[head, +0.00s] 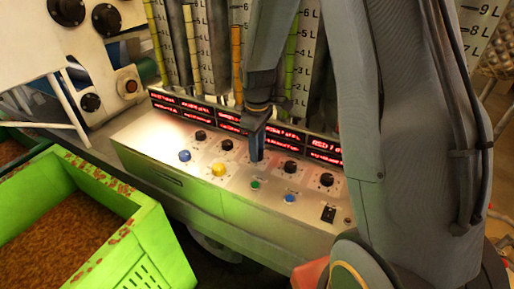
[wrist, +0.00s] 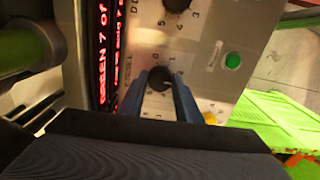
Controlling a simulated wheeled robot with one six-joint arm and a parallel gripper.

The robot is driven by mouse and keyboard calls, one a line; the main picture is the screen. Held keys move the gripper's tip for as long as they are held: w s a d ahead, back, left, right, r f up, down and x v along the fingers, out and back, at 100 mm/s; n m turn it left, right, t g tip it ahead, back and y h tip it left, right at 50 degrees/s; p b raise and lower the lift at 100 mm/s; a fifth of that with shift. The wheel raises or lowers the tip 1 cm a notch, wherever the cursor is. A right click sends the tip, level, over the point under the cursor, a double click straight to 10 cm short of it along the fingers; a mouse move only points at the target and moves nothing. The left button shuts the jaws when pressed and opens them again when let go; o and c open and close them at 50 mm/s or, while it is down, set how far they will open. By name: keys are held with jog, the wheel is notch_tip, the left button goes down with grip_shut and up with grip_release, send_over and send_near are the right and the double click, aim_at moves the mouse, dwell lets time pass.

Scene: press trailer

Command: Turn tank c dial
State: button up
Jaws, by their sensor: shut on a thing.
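A row of black dials with number scales runs along the sloping control panel (head: 190,190). My gripper (head: 257,157) points down at the panel, over the middle of the dial row, and hides the dial beneath it. In the wrist view, my gripper (wrist: 160,88) has its blue-grey fingers on either side of a black dial (wrist: 157,79), shut on it. A white pointer mark shows on that dial. Its label is too small to read surely. A neighbouring dial (wrist: 177,4) with a numbered scale shows at the top edge, apart from the fingers.
Dials (head: 227,145) and (head: 291,167) stand close on both sides of my gripper. Coloured buttons, including a yellow one (head: 218,169) and a green one (head: 254,184), lie in front. Red text displays (head: 190,103) and graduated tanks (head: 200,50) rise behind. A green crate (head: 150,240) stands front left.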

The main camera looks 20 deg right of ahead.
jog(key=m+p, duration=0.1)
jog(key=m, duration=0.3)
jog(key=shift+m, duration=0.4)
dwell(0.4)
jog(key=o, duration=1.1)
jog(key=shift+r, duration=0.1)
jog(key=shift+r+b, duration=1)
jog(key=shift+r, duration=2.85)
